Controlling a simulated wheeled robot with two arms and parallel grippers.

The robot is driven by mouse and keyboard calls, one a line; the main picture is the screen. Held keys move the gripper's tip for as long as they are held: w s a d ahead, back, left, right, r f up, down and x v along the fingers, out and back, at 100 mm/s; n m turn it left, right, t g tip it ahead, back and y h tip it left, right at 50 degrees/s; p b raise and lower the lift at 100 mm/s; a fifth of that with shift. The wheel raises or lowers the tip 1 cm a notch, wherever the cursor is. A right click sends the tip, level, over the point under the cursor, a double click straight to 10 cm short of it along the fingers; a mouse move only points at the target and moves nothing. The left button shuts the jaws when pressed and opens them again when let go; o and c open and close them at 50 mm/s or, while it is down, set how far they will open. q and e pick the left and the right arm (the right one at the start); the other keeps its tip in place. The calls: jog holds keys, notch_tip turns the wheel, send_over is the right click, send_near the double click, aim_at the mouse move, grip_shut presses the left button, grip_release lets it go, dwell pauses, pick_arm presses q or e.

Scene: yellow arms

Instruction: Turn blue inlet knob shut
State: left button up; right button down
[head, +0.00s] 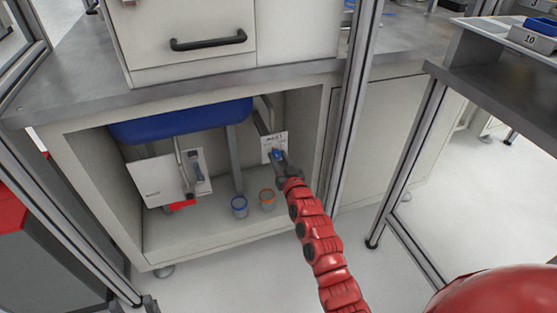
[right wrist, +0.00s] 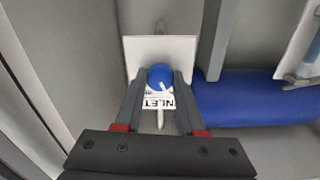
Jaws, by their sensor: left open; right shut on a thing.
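The blue inlet knob (right wrist: 160,76) is round with a white mark pointing to the lower right in the right wrist view. It sits on a white plate (right wrist: 138,50) lettered "INLET". In the head view the knob (head: 277,153) is small, inside the open cabinet on the right. My right gripper (right wrist: 159,87) is shut on the knob, one finger on each side. In the head view the right gripper (head: 278,158) reaches in on the red arm.
A blue basin (head: 180,121) hangs above inside the cabinet. A white panel with a handle (head: 160,180) is to the left. A blue-rimmed cup (head: 239,206) and an orange-rimmed cup (head: 267,199) stand on the cabinet floor. A metal post (head: 350,120) stands just right of the opening.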

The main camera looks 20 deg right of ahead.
jog(key=m, duration=0.3)
jog(key=shift+m, duration=0.4)
jog(key=m, duration=0.2)
jog(key=shift+d+m+b, duration=0.1)
jog(key=shift+m+b, duration=0.2)
jog(key=shift+b, duration=0.05)
jog(key=m, duration=0.3)
jog(key=shift+m, duration=0.3)
jog(key=shift+f+m, duration=0.1)
jog(key=shift+m, duration=1.7)
jog(key=c, duration=0.5)
grip_release()
jog(key=shift+s, duration=0.1)
